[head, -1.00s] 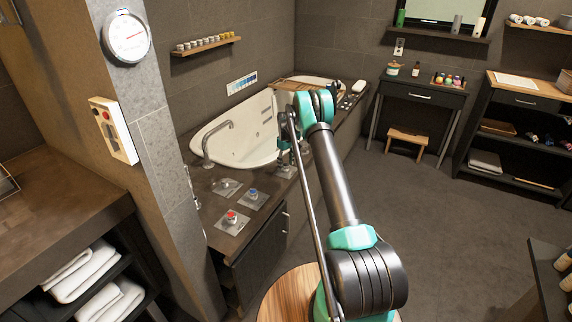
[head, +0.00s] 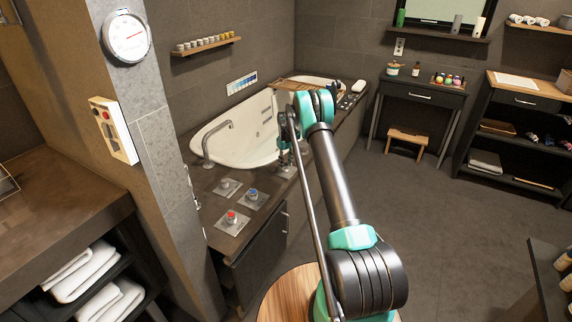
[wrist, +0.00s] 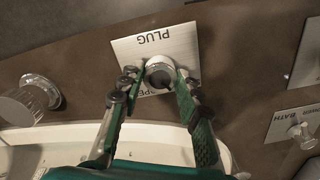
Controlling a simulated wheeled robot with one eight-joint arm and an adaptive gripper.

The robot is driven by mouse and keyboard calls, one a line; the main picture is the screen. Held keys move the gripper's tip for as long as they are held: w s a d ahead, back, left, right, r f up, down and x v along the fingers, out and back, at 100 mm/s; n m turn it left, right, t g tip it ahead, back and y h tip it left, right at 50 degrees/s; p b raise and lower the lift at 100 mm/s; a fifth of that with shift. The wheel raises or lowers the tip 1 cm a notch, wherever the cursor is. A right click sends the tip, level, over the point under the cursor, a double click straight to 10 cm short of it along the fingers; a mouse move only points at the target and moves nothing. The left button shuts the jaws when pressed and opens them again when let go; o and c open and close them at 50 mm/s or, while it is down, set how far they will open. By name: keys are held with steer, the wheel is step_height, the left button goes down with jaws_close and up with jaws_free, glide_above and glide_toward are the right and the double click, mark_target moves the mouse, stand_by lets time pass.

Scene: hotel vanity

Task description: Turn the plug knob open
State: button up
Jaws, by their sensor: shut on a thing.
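The plug knob (wrist: 160,72) is a small round metal knob with a dark mark on its face. It stands on a pale plate (wrist: 183,42) lettered PLUG, upside down in the wrist view. My gripper (wrist: 159,80) has one green finger on each side of the knob and is shut on it. The fingers hide part of the plate's lower lettering. In the head view my gripper (head: 286,158) is down at the tub deck's front edge, and my arm partly hides it; the knob cannot be made out there.
The white bathtub (wrist: 50,158) lies close beside the knob. A clear knob (wrist: 302,131) on a BATH plate stands to the right, and a clear glass-like fitting (wrist: 38,95) to the left. Red (head: 231,217) and blue (head: 252,193) knobs sit on the deck. A faucet (head: 207,150) rises behind.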

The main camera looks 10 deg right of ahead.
mark_target(286, 165)
steer(key=m, duration=1.4)
stand_by(0.7)
steer(key=o, duration=1.1)
steer(key=shift+o, duration=0.2)
step_height(286, 165, up, 12)
